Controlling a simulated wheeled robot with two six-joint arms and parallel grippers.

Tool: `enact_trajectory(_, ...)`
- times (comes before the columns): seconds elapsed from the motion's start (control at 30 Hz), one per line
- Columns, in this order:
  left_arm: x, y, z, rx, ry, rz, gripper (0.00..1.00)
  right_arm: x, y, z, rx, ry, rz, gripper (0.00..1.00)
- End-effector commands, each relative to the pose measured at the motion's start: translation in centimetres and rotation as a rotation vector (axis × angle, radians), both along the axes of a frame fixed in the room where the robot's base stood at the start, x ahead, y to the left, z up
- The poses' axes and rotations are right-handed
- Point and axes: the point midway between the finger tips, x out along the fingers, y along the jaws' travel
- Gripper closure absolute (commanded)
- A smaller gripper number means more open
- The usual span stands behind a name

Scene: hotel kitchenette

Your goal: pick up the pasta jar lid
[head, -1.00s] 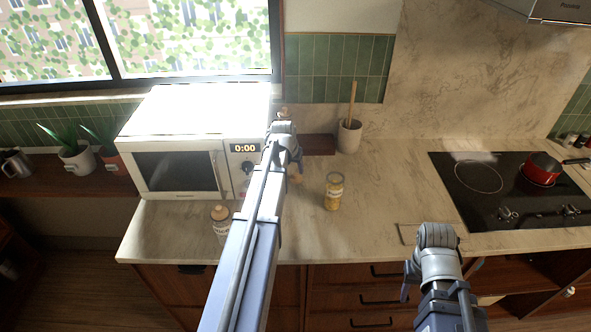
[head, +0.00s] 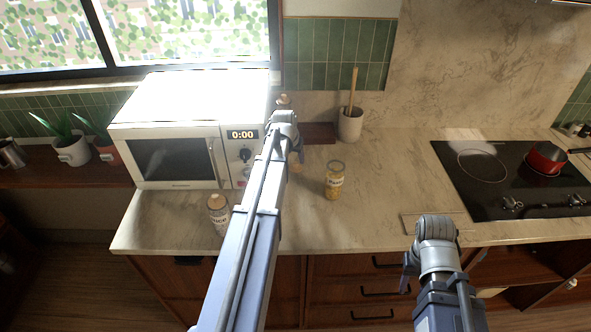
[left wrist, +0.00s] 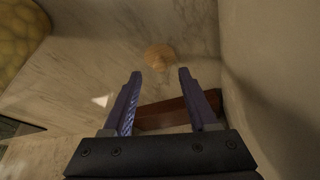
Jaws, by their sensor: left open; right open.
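The pasta jar (head: 334,181) stands upright on the counter with a bare glass rim and yellow contents. A round tan wooden lid lies on the counter left of it, mostly hidden by my left arm in the head view; it shows clearly in the left wrist view (left wrist: 160,56). My left gripper (head: 290,140) is over the counter near the lid, its fingers hiding part of it. In the left wrist view its jaws (left wrist: 156,75) are open and empty, with the lid ahead of the fingertips. My right gripper (head: 437,230) is at the counter's front edge, away from the lid.
A white microwave (head: 180,165) stands left of my left arm. A rice jar (head: 218,212) with a tan lid is in front of it. A dark wooden block (head: 320,133) and a utensil pot (head: 350,124) stand behind. The cooktop (head: 500,180) is right; the counter between is clear.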

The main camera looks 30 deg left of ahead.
Motion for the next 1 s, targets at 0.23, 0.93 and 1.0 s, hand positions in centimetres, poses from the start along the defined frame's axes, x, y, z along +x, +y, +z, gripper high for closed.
enact_trajectory(0.23, 1.6, 0.4, -3.4, 0.000, 0.000, 0.000, 0.41, 0.0, 0.0, -3.4, 0.000, 0.000, -0.001, 0.53)
enact_trajectory(0.93, 1.9, 0.4, -3.8, 0.000, 0.000, 0.000, 0.81, 0.0, 0.0, -3.8, 0.000, 0.000, 0.000, 0.53)
enact_trajectory(1.0, 1.9, 0.4, -3.8, 0.000, 0.000, 0.000, 0.89, 0.0, 0.0, -3.8, 0.000, 0.000, 0.000, 0.53)
